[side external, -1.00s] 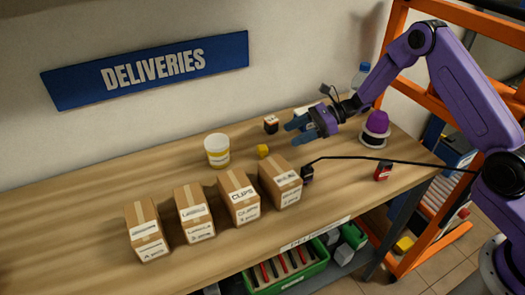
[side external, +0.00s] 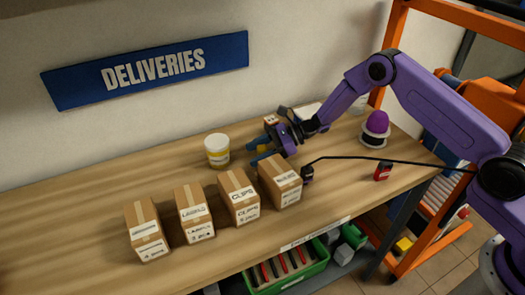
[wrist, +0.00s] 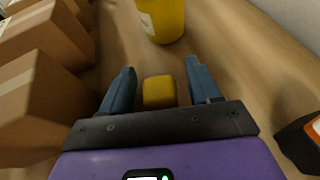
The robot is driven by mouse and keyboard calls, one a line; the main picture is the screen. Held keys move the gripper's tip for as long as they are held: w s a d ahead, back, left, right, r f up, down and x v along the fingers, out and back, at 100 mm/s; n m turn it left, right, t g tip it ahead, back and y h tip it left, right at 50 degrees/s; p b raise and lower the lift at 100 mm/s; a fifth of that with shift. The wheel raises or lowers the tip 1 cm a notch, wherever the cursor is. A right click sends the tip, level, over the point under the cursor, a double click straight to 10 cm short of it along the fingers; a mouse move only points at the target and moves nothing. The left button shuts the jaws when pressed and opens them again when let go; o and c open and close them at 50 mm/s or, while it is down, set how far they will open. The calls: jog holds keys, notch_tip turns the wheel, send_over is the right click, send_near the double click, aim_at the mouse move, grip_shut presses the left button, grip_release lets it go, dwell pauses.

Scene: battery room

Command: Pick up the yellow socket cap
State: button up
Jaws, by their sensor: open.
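The yellow socket cap (wrist: 159,91) is a small rounded yellow block on the wooden table. In the wrist view it lies between the two blue fingers of my gripper (wrist: 161,88), with a gap on each side. The fingers are open and do not appear to touch it. In the side view my gripper (side external: 258,152) is low over the table behind the rightmost box, and the cap (side external: 263,148) shows only partly between the fingers.
A yellow-and-white tub (side external: 217,150) stands just beyond the fingertips. Several cardboard boxes (side external: 239,197) stand in a row along the front. A black cable (side external: 390,161) crosses the right side near a red box (side external: 383,171). A purple-topped object (side external: 375,128) stands at the back right.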

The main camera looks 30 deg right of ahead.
jog(key=shift+a+f, duration=0.1)
jog(key=shift+a, duration=0.1)
jog(key=c, duration=1)
